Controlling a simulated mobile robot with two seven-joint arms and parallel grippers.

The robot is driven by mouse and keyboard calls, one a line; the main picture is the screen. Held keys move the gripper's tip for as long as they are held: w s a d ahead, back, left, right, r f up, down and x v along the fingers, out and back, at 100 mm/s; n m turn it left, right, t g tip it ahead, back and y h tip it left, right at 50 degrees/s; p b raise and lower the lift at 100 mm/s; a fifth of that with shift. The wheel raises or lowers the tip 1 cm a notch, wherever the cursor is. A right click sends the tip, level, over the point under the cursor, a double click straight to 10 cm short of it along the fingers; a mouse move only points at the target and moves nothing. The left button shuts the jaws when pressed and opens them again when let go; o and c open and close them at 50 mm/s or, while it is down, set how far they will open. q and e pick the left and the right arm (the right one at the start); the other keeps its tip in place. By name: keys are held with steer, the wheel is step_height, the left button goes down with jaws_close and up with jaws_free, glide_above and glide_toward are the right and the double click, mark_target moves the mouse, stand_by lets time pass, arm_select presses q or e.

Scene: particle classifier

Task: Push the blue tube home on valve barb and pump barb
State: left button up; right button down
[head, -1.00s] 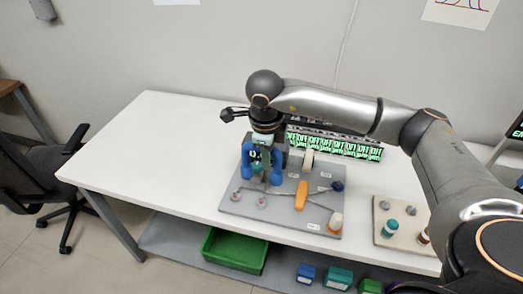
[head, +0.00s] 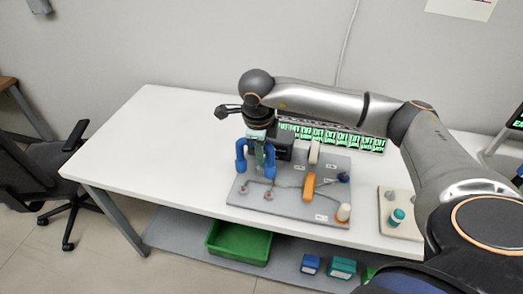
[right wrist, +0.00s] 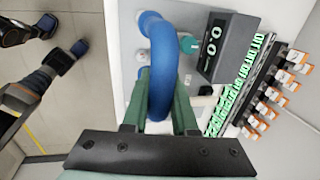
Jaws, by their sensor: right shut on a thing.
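The blue tube (head: 241,157) is bent into an arch with both ends hanging down over the grey board (head: 300,209). My right gripper (head: 261,154) is shut on the tube's upper part. In the right wrist view the tube (right wrist: 161,50) curves between the green fingers (right wrist: 163,95). Two small round fittings (head: 269,195) sit on the board's front left, below the tube ends in the picture. Whether these are the valve and pump barbs, and whether either tube end touches a barb, I cannot tell. My left gripper is out of view.
A dark box with a display (right wrist: 217,48) stands beside the tube, and a row of green-lit displays (head: 340,138) lies behind. The table's left side (head: 150,140) is clear.

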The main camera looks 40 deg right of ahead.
steer(key=shift+f+b, duration=2.25)
steer(key=shift+f, duration=0.6)
steer(key=shift+b, duration=0.35)
steer(key=shift+f+b, duration=1.3)
steer(key=shift+f, duration=0.25)
steer(key=shift+s+f, duration=0.1)
steer(key=shift+f, duration=0.25)
steer(key=c, duration=0.6)
jaws_free()
steer(key=shift+r, duration=0.15)
steer(key=r, duration=0.4)
steer(key=s+a+r, duration=0.1)
steer(key=r, duration=0.3)
steer(key=a+r, duration=0.1)
steer(key=r, duration=0.3)
steer(key=shift+s+r+b, duration=0.1)
steer(key=shift+s+b, duration=0.1)
steer(key=shift+b, duration=0.15)
